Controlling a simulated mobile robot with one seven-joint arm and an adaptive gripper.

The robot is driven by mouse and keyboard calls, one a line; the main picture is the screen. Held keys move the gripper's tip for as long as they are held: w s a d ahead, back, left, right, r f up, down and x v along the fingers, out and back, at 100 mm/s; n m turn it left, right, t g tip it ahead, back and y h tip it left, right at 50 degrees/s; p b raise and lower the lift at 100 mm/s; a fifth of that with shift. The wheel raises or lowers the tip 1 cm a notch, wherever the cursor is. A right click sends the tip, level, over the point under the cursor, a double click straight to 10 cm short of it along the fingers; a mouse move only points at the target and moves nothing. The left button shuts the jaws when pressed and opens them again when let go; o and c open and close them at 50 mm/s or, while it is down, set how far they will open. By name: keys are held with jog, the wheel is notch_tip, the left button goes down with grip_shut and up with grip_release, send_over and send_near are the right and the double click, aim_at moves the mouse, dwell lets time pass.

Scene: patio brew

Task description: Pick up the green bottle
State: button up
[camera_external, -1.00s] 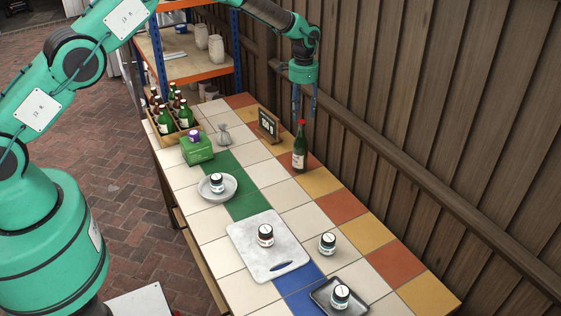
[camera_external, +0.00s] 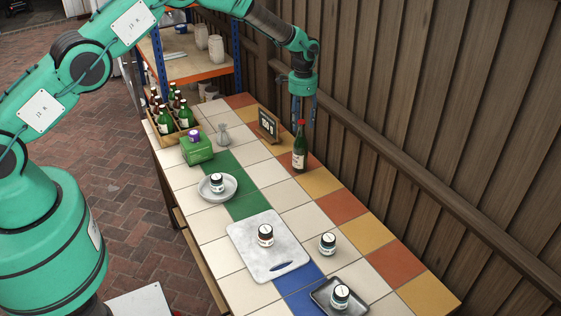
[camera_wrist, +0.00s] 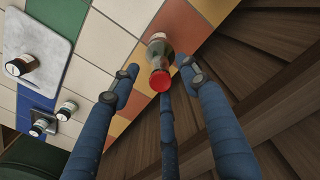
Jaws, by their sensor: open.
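A green bottle (camera_external: 300,148) with a red cap and a pale label stands upright on the tiled table, near the fence side. In the wrist view the bottle (camera_wrist: 160,55) is seen from above, its red cap toward the camera and between my spread fingers. My gripper (camera_external: 302,118) is open and points down. Its blue fingers (camera_wrist: 160,95) are around or just above the bottle's top; whether they touch it cannot be told. Other green bottles (camera_external: 186,117) stand with brown ones in a wooden crate (camera_external: 181,137) at the table's far left corner.
A wooden fence (camera_external: 400,130) runs close along the right. A green box (camera_external: 197,148), a plate (camera_external: 230,190), a white board (camera_external: 255,259) and several jars occupy the table.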

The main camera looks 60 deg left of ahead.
jog(key=shift+f, duration=1.2)
grip_shut()
